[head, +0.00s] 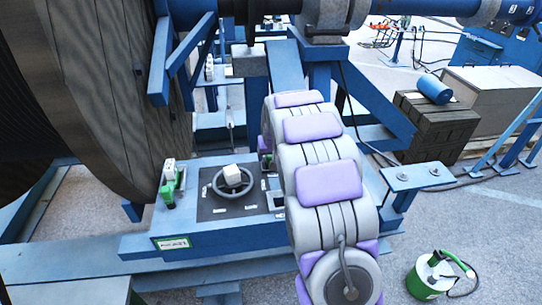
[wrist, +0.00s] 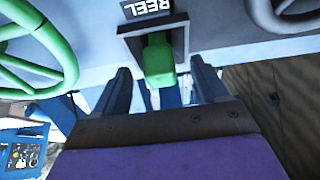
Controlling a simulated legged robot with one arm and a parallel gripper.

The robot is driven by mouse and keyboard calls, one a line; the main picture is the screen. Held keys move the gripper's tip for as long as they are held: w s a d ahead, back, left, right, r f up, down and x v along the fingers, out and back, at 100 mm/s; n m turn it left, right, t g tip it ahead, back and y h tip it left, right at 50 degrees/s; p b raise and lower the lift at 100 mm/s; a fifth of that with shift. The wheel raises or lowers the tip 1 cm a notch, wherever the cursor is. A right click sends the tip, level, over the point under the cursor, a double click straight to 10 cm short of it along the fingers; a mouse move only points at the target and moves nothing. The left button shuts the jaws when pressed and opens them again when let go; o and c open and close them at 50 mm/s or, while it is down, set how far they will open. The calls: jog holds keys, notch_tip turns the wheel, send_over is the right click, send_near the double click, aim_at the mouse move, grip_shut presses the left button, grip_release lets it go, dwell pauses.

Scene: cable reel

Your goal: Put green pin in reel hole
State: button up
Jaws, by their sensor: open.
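In the wrist view a green block-like piece (wrist: 158,60), which looks like the green pin, sits in a dark square plate marked REEL. My gripper (wrist: 160,70) is open, with one dark blue finger on each side of the green piece and visible gaps between. The fingertips reach near the plate; I cannot tell how deep the piece sits. In the head view my purple and white arm hides the gripper. The large cable reel (head: 115,90) stands at the left; its hole is not clearly visible.
A green handwheel (wrist: 35,45) is left of the gripper in the wrist view. In the head view a grey handwheel (head: 232,181) and a green and white fitting (head: 169,185) sit on the blue frame (head: 200,238). A green-white canister (head: 432,277) stands on the floor at right.

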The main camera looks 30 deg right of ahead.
jog(key=p+v, duration=0.1)
jog(key=v, duration=1.5)
jog(key=s+a+f+n+g, duration=0.1)
jog(key=s+a, duration=0.4)
jog(key=s, duration=0.9)
jog(key=s+a+f+n+g+y+b, duration=0.1)
jog(key=s+a+f+g, duration=0.2)
jog(key=s, duration=1.1)
jog(key=s+a+f+n+g+b, duration=0.1)
jog(key=s+a+f+g, duration=0.1)
jog(key=s+a, duration=0.7)
jog(key=s, duration=0.5)
jog(key=shift+g, duration=0.4)
jog(key=shift+f, duration=0.15)
jog(key=shift+c, duration=0.2)
